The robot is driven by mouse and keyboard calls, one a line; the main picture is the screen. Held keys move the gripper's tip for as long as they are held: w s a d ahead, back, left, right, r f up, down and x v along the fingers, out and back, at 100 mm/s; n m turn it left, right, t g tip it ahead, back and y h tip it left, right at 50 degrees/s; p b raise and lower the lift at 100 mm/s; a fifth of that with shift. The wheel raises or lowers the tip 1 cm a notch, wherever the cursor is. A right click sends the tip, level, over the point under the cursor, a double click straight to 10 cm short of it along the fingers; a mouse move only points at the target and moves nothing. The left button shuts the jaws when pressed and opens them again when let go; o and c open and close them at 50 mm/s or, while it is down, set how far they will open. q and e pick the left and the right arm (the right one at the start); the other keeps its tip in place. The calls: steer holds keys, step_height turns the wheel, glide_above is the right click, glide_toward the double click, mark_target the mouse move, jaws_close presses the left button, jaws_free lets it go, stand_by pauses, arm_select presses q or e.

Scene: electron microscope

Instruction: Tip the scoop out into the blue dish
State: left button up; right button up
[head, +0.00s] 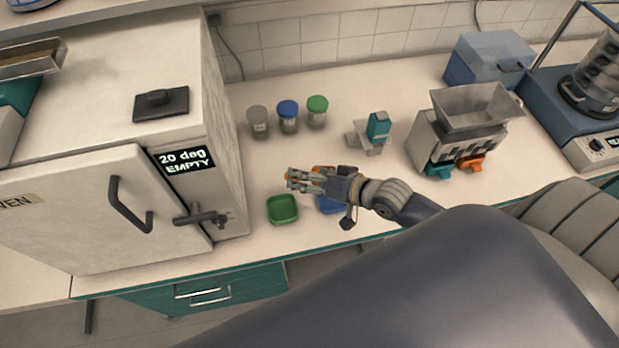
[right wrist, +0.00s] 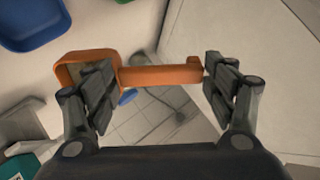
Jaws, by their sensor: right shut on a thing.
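An orange scoop (right wrist: 160,76) spans the space between the fingers of my right gripper (right wrist: 158,85), with its bowl (right wrist: 75,65) at the left and its handle reaching right. The gripper is shut on it. In the head view my right gripper (head: 305,180) is above the bench and hides most of the scoop. The blue dish (head: 329,206) is on the bench just below the gripper in the picture, partly covered by it. In the right wrist view the blue dish (right wrist: 30,24) is at the top left, apart from the scoop. What the bowl holds is unclear. My left gripper is out of view.
A green dish (head: 283,208) lies left of the blue one. The oven (head: 100,190) stands at the left. Several lidded jars (head: 288,117) are behind. A teal-topped device (head: 378,127) and a hopper machine (head: 460,125) stand at the right. The bench front edge is close.

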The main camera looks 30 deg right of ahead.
steer(key=s+d+t+y+b, duration=0.4)
steer(key=t+b, duration=0.5)
steer(key=b, duration=1.1)
steer(key=s, duration=0.2)
steer(key=shift+s+m+y, duration=0.3)
steer(key=shift+s+m, duration=0.1)
stand_by(3.3)
steer(key=shift+d, duration=0.1)
stand_by(0.9)
